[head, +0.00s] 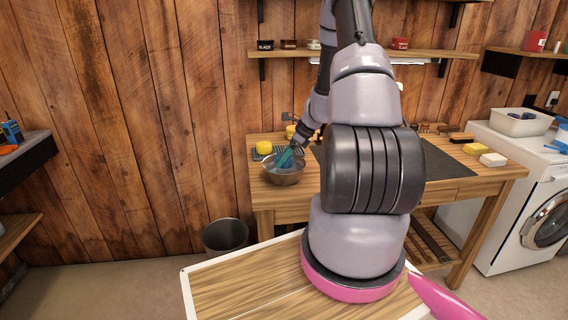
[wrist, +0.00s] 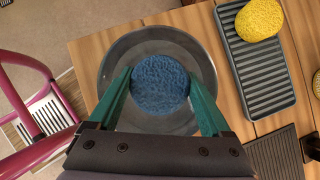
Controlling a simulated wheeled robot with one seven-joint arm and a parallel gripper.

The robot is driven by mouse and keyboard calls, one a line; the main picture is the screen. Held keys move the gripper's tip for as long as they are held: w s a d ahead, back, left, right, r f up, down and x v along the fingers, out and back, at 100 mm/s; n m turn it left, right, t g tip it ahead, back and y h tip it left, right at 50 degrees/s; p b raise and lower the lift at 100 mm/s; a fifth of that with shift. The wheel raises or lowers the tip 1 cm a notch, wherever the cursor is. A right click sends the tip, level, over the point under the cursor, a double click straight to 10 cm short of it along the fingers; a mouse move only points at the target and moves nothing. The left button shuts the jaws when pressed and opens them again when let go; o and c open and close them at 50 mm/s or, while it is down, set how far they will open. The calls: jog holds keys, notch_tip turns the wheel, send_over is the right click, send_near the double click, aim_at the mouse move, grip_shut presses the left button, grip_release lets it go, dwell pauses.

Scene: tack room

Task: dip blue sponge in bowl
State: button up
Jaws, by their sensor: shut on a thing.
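The blue sponge (wrist: 160,84) is round and rough-surfaced in the wrist view. My gripper (wrist: 160,88) has green fingers shut on its left and right sides. The sponge is over the middle of the metal bowl (wrist: 115,70), inside the rim's outline. How deep it sits in the bowl I cannot tell. In the head view my gripper (head: 287,158) reaches down into the bowl (head: 284,177), which stands at the left end of the wooden table. The sponge is mostly hidden there.
A yellow sponge (wrist: 259,20) lies on a ribbed grey tray (wrist: 262,82) right of the bowl. A dark mat (head: 445,165) covers the table's middle. Yellow and white blocks (head: 493,160) lie at the right. A bin (head: 226,237) stands on the floor at left. A shelf (head: 290,53) hangs above.

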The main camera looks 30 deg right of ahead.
jog(key=shift+r, duration=5.05)
